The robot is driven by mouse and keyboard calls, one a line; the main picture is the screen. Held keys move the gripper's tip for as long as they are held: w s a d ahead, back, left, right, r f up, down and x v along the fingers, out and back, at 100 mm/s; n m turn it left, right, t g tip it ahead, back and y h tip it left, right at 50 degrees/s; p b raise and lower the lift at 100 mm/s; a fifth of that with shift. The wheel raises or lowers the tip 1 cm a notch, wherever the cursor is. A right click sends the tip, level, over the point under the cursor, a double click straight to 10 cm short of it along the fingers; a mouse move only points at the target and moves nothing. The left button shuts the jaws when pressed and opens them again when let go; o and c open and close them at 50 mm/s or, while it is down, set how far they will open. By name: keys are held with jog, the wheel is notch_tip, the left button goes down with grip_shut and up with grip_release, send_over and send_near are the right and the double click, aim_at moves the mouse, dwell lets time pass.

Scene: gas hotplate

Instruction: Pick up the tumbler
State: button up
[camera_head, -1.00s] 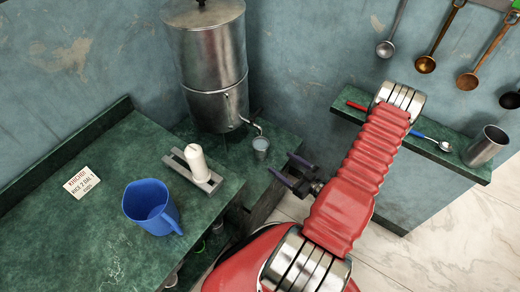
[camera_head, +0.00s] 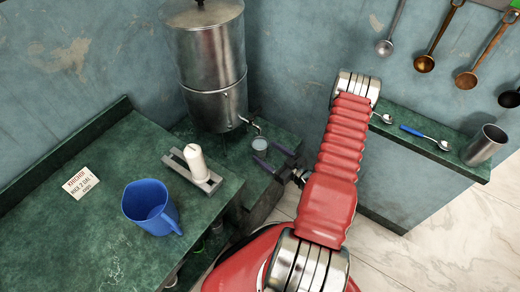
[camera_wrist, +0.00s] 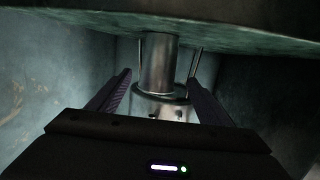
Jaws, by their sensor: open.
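A small metal tumbler (camera_head: 260,144) stands upright on the green ledge below the tap of a steel urn. My gripper (camera_head: 266,151) is open, with its dark fingers reaching toward the tumbler from the right and front. In the wrist view, which seems upside down, the tumbler (camera_wrist: 158,62) shows as a grey cylinder against the green ledge, centred beyond and between the two spread fingers (camera_wrist: 160,88). I cannot tell whether either finger touches it.
The steel urn (camera_head: 212,75) and its tap (camera_head: 248,124) are close behind. A candle-like white object on a metal holder (camera_head: 202,175) and a blue jug (camera_head: 149,204) stand on the left counter. A larger metal cup (camera_head: 486,146) and spoons (camera_head: 425,137) are on the right shelf.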

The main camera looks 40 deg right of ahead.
aim_at(260, 146)
jog(key=shift+w, duration=0.2)
jog(key=shift+x, duration=2.45)
jog(key=shift+d, duration=0.2)
jog(key=shift+c, duration=0.2)
jog(key=c, duration=1.4)
jog(key=shift+r, duration=0.1)
